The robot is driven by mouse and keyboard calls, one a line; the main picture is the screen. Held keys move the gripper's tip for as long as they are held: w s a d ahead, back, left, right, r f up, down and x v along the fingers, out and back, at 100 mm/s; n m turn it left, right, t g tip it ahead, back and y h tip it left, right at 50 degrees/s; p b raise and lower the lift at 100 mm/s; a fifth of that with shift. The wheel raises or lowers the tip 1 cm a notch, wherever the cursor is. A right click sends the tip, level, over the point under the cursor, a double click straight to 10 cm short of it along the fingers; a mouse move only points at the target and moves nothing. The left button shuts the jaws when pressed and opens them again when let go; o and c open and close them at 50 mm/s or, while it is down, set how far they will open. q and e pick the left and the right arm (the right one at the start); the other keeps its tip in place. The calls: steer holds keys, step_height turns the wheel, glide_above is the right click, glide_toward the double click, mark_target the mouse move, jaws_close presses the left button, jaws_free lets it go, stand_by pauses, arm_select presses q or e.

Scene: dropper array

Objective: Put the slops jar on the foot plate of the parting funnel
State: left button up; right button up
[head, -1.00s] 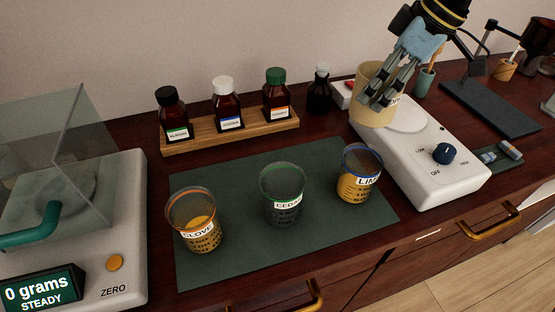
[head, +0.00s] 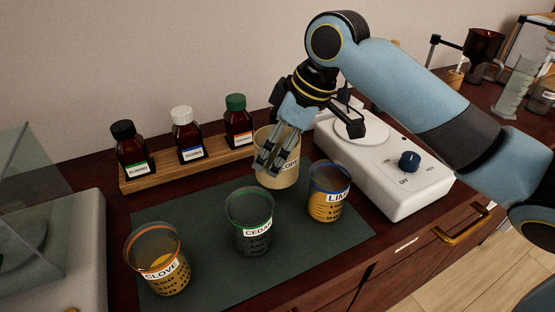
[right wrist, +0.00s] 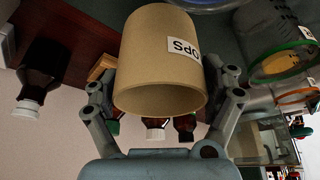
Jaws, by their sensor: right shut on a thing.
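The slops jar (head: 284,177) is a beige cylinder with a white label, partly covered by my fingers in the head view. My right gripper (head: 273,160) is shut on it from above. The jar is by the back edge of the green mat, behind the lime beaker; I cannot tell whether it touches down. In the right wrist view the jar (right wrist: 160,60) sits between both fingers, its label upside down. A dark brown vessel (head: 484,44) beside a black stand at far right may be the parting funnel; its foot plate is hidden behind my right arm. My left gripper is out of view.
The clove (head: 160,270), cedar (head: 252,232) and lime (head: 329,205) beakers stand on the mat (head: 205,280). A wooden rack (head: 160,182) with three bottles is at the back left. A white hotplate (head: 385,190) is right of the jar. A balance (head: 60,250) is at far left.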

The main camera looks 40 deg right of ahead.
steer(key=shift+f, duration=1.6)
steer(key=shift+f, duration=0.1)
steer(key=o, duration=1.1)
steer(key=shift+c, duration=0.2)
